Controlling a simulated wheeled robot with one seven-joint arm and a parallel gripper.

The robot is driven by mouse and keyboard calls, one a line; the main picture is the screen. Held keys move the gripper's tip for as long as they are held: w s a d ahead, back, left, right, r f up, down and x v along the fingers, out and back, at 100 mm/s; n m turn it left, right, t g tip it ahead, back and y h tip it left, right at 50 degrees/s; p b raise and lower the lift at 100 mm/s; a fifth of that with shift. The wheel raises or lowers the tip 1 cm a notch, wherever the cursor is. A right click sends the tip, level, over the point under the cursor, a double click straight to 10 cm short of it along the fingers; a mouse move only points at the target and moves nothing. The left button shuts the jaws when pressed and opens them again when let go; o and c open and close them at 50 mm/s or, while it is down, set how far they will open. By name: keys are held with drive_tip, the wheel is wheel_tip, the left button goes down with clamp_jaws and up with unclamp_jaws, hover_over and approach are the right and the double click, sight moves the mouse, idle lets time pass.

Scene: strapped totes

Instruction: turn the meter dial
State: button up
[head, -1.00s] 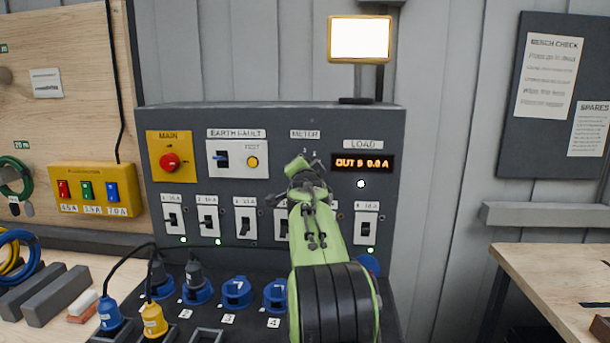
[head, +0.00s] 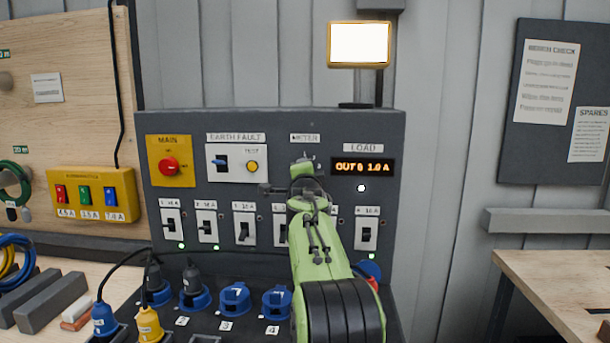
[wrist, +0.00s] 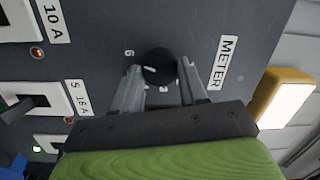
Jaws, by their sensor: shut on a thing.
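The meter dial (wrist: 157,62) is a round black knob with a white pointer mark, on the dark panel beside the METER label (wrist: 224,62). In the wrist view its pointer faces left, roughly toward the printed 6 (wrist: 129,53). My gripper (wrist: 160,76) has one finger on each side of the knob and is shut on it. In the head view my gripper (head: 303,168) is at the panel below the METER label, and it mostly hides the dial. The LOAD display (head: 363,167) appears to read OUT 6 1.0 A.
A row of breaker switches (head: 244,223) runs below the dial, partly hidden by my arm. The red MAIN knob (head: 169,167) and EARTH FAULT unit (head: 237,162) are to the left. Blue sockets (head: 235,298) and plugs (head: 149,323) lie low in front.

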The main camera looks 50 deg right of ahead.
drive_tip(key=shift+f, duration=0.1)
drive_tip(key=o, duration=1.1)
drive_tip(key=shift+c, duration=0.2)
drive_tip(key=b+v, duration=0.2)
drive_tip(key=v, duration=1.3)
drive_tip(key=shift+s+a+b, duration=0.2)
drive_tip(key=shift+a+b, duration=0.1)
drive_tip(key=shift+b, duration=0.1)
